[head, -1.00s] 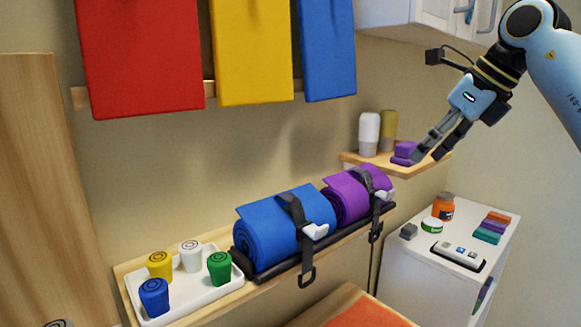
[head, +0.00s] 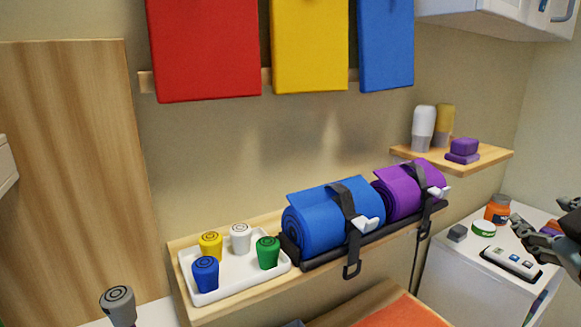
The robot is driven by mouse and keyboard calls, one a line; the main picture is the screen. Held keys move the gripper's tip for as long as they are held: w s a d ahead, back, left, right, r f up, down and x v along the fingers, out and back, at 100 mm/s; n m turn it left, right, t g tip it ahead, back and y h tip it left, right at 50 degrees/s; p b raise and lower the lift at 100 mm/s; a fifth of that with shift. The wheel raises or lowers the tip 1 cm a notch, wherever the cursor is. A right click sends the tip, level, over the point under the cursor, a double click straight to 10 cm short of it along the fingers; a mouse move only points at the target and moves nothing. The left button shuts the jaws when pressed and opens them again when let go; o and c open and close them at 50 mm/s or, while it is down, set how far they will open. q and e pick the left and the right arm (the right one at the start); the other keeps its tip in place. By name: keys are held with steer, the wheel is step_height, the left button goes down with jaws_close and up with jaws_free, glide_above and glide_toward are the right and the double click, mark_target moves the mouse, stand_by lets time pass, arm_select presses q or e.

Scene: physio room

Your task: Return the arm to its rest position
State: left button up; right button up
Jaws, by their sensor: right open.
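My right gripper (head: 524,231) shows at the right edge, cut off by the frame. Its dark fingers are open and empty, in front of the white cabinet top (head: 462,256). The rest of the right arm is out of the picture. My left gripper is not in view. A purple block stack (head: 463,150) sits on the small wooden wall shelf (head: 492,160), clear of the gripper.
An orange jar (head: 498,209), a green-banded tub (head: 483,229) and a grey block (head: 457,233) stand on the cabinet near the gripper. Rolled mats, blue (head: 318,222) and purple (head: 400,197), lie strapped on the long shelf. A white tray (head: 221,292) holds several coloured pieces.

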steer(key=s+a+f+m+g+y, duration=0.2)
steer(key=s+a+f+g, duration=0.3)
steer(key=s+f, duration=0.5)
steer(key=s+a+f+m+g+y, duration=0.1)
steer(key=s+a+f+g+y, duration=0.2)
steer(key=s+f+g, duration=0.6)
steer(key=s+d+f+t+b, duration=0.15)
steer(key=f+b, duration=0.45)
steer(key=f, duration=1.2)
steer(key=s+d+f+b, duration=0.2)
steer(key=f+b, duration=0.5)
steer(key=f, duration=1.1)
steer(key=s+f+b, duration=0.3)
steer(key=s+f, duration=0.3)
steer(key=f, duration=0.3)
steer(key=s+f+g+b, duration=0.1)
steer(key=s+f+b, duration=0.3)
steer(key=f, duration=0.5)
steer(key=s+f+b, duration=0.3)
steer(key=s+f, duration=0.5)
steer(key=f, duration=0.2)
steer(key=shift+s+d+m+b, duration=0.3)
steer(key=shift+m+b, duration=0.1)
